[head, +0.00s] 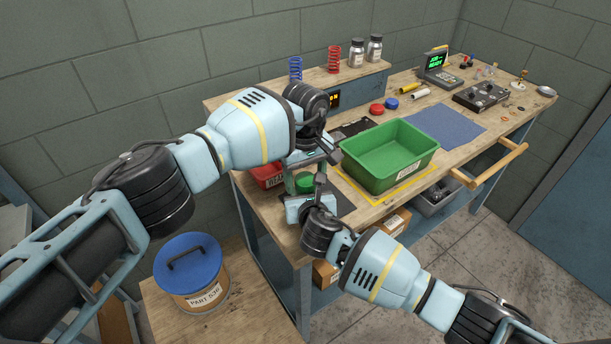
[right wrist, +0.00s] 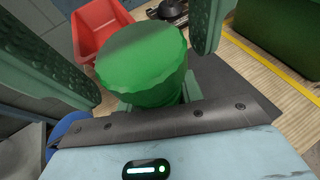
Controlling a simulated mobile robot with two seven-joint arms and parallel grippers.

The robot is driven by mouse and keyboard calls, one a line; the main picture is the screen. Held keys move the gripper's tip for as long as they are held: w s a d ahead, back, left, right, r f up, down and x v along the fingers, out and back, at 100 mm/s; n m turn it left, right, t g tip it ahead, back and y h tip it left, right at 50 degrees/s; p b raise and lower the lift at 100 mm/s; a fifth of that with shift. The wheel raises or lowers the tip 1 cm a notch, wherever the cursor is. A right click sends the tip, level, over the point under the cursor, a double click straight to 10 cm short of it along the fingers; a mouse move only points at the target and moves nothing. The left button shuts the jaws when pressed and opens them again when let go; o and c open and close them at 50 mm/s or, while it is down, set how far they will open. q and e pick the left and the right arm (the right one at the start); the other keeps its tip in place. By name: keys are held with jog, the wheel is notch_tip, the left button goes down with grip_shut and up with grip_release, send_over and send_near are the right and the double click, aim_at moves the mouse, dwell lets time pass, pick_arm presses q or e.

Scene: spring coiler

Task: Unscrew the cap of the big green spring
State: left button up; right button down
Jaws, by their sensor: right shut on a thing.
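The big green spring's ridged round cap (right wrist: 140,55) stands upright in the right wrist view, and a small part of it (head: 305,182) shows in the head view at the table's near left corner. My right gripper (head: 303,195) is shut on the green body below the cap; it shows at the bottom of the right wrist view. My left gripper (head: 306,174) comes down from above. Its two textured green fingers stand open on either side of the cap, with gaps visible. The spring's coils are hidden.
A green bin (head: 388,158) stands on a yellow-edged mat right of the grippers. A red bin (head: 266,175) is close behind to the left. A blue-lidded drum (head: 190,268) stands below the table's left side. A blue mat (head: 446,128) lies clear farther right.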

pick_arm(q)
jog(key=shift+r, duration=0.1)
jog(key=shift+r, duration=2.2)
pick_arm(e)
jog(key=c, duration=0.8)
grip_release()
jog(key=shift+c, duration=0.2)
pick_arm(q)
jog(key=shift+f, duration=0.2)
pick_arm(e)
jog(key=shift+s+d+r, duration=0.1)
jog(key=shift+s+r, duration=0.05)
jog(key=shift+s, duration=0.3)
jog(key=shift+v, duration=3.4)
pick_arm(q)
jog(key=shift+c, duration=0.6)
